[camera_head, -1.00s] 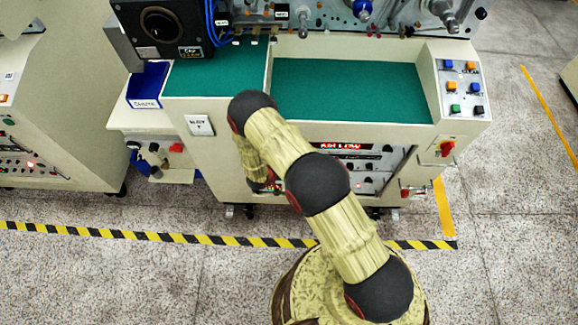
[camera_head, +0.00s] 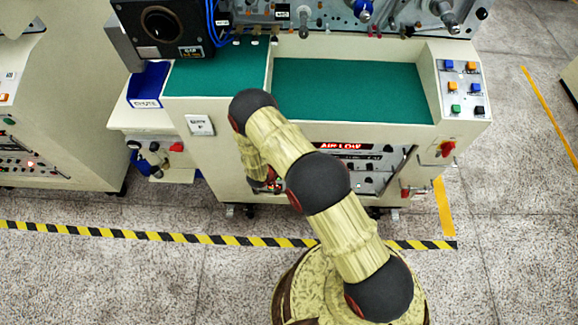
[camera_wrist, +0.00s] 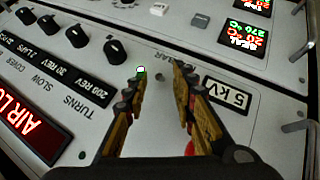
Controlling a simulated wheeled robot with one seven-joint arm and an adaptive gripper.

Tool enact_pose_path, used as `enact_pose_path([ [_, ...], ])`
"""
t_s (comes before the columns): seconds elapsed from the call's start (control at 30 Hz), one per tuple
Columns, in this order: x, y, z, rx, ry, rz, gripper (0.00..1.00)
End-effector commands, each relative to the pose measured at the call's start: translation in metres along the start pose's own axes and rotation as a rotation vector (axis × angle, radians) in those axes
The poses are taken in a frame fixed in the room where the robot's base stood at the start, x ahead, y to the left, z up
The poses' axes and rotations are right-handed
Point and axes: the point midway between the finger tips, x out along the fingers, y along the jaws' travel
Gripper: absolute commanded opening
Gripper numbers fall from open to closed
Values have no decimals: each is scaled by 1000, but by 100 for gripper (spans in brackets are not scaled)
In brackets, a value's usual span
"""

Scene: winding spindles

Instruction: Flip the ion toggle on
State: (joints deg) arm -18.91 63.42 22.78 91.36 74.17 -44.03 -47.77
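In the wrist view, my gripper (camera_wrist: 158,76) is open, with its two fingers apart and pointing at the white control panel. A small grey knob-like part, perhaps the ion toggle (camera_wrist: 160,75), shows between the fingertips beneath a label partly readable as "BAR". I cannot tell which way it is set. A small lit indicator (camera_wrist: 141,69), white and green, sits by the left fingertip. In the head view, my arm hides most of my gripper and the toggle.
A red "AIR LOW" display (camera_head: 343,146) is on the cabinet front. A red switch (camera_head: 446,148) and a metal handle (camera_head: 417,191) are to its right.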

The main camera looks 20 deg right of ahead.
Motion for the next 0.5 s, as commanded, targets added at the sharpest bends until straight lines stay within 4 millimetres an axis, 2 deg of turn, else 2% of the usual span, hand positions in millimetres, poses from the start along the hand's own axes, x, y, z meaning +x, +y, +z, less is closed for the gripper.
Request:
enact_pose_path([
  [0.17, -2, 0, 0, 0, 0, 0, 26],
  [0.27, -9, 0, -1, 0, 1, 0, 26],
  [0.5, -54, -1, -2, -1, 3, -2, 26],
])
